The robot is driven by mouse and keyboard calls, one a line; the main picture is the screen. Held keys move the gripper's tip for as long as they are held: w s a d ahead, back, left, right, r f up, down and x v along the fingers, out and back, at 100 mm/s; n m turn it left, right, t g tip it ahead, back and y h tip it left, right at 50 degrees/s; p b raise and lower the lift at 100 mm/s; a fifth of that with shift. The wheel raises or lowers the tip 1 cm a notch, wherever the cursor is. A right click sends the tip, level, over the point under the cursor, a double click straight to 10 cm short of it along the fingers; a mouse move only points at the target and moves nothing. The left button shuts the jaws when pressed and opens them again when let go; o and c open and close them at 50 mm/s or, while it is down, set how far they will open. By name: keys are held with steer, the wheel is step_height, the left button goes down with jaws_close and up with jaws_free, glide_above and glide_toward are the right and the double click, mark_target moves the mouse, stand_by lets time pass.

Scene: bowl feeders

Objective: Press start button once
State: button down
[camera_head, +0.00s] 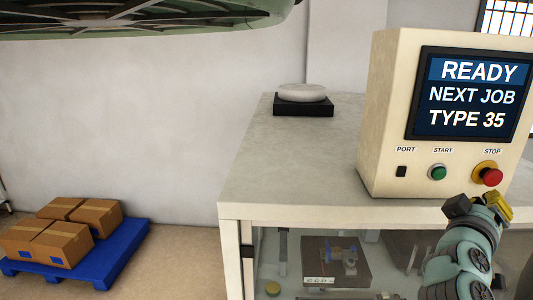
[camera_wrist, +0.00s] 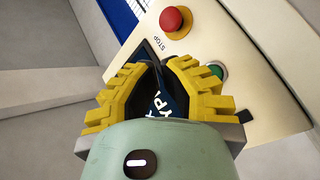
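The green START button (camera_head: 438,173) is on the front of a cream control box, under its START label. It shows partly in the wrist view (camera_wrist: 217,71), behind the tip of one finger. My gripper (camera_head: 478,205), with yellow and black fingers, is in front of the box, below and right of the START button and just below the STOP button. In the wrist view my gripper (camera_wrist: 155,68) points toward the box. Its fingers lean together at the tips, and whether the tips meet is unclear. Nothing is seen held. I see no clear contact with START.
The red STOP button (camera_head: 492,177) sits right of START, with a dark PORT socket (camera_head: 401,171) left. The screen (camera_head: 470,95) reads READY, NEXT JOB, TYPE 35. The table top (camera_head: 290,155) is mostly clear, with a round white-topped device (camera_head: 302,98) at the back.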

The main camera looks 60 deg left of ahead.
mark_target(439, 173)
steer(key=shift+a, duration=0.15)
steer(key=shift+w+a+b, duration=0.4)
steer(key=shift+w+a, duration=0.5)
steer(key=shift+a, duration=0.25)
steer(key=shift+w+a+b, duration=0.35)
steer(key=shift+w+a, duration=0.55)
steer(key=shift+a, duration=0.25)
steer(key=shift+w+a+b, duration=0.4)
steer(key=shift+w+a, duration=0.5)
steer(key=shift+a, duration=0.25)
steer(key=c, duration=1.7)
jaws_free()
steer(key=shift+d, duration=0.1)
jaws_close()
steer(key=shift+w+f, duration=0.1)
steer(key=shift+w, duration=0.05)
steer(key=shift+w+a+b, duration=0.15)
steer(key=shift+a+b, duration=0.2)
steer(key=shift+b, duration=0.1)
